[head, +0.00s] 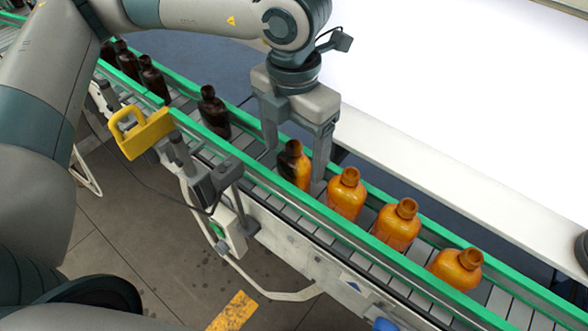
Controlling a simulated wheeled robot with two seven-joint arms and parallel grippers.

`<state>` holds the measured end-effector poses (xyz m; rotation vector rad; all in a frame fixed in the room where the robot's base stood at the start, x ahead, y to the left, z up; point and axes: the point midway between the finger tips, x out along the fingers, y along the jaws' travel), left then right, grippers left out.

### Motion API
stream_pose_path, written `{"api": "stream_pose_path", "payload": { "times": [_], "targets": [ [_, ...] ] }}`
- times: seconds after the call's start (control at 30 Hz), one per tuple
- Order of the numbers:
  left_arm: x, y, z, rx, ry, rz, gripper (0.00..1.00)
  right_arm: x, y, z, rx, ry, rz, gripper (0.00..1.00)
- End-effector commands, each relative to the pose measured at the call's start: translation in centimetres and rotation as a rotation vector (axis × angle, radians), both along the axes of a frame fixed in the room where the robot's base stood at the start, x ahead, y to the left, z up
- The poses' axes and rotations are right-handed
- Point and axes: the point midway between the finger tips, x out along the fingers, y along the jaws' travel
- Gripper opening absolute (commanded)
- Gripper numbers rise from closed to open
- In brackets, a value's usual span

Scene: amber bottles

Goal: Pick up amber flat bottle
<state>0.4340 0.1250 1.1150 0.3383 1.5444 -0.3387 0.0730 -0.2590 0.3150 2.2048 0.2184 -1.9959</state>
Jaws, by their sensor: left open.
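A row of amber flat bottles stands upright on the roller conveyor (360,258). One bottle (294,168), half dark in shadow and half bright orange, shows between the fingers of my left gripper (293,170). That gripper points down from above and is open, with a finger on each side of the bottle; I cannot tell whether either finger touches it. Three bright amber bottles stand to its right: one close by (346,194), a middle one (397,225) and a far right one (456,268). A dark bottle (214,112) stands to its left. My right gripper is not in view.
Green rails (400,278) run along both conveyor sides. More dark bottles (128,62) stand at the upper left. A yellow bracket (142,132) and a grey sensor mount (208,183) stick up at the near side. A white surface (470,170) lies behind.

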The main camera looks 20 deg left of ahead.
Motion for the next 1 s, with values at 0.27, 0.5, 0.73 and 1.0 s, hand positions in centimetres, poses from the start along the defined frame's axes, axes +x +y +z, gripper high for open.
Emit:
{"api": "stream_pose_path", "payload": {
  "times": [0.27, 0.5, 0.73, 1.0],
  "targets": [
    [0.0, 0.0, 0.0, 0.0, 0.0, 0.0, 0.32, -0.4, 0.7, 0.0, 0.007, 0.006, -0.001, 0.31],
    [0.0, 0.0, 0.0, 0.0, 0.0, 0.0, 0.14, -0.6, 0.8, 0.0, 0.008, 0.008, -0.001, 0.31],
    [0.2, 0.0, 0.3, 0.0, -0.001, 0.0, 0.14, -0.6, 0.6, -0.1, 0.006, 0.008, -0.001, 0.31],
    [1.1, 0.0, 1.7, -0.001, -0.002, -0.002, 0.14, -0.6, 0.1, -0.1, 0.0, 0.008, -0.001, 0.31]
  ]
}}
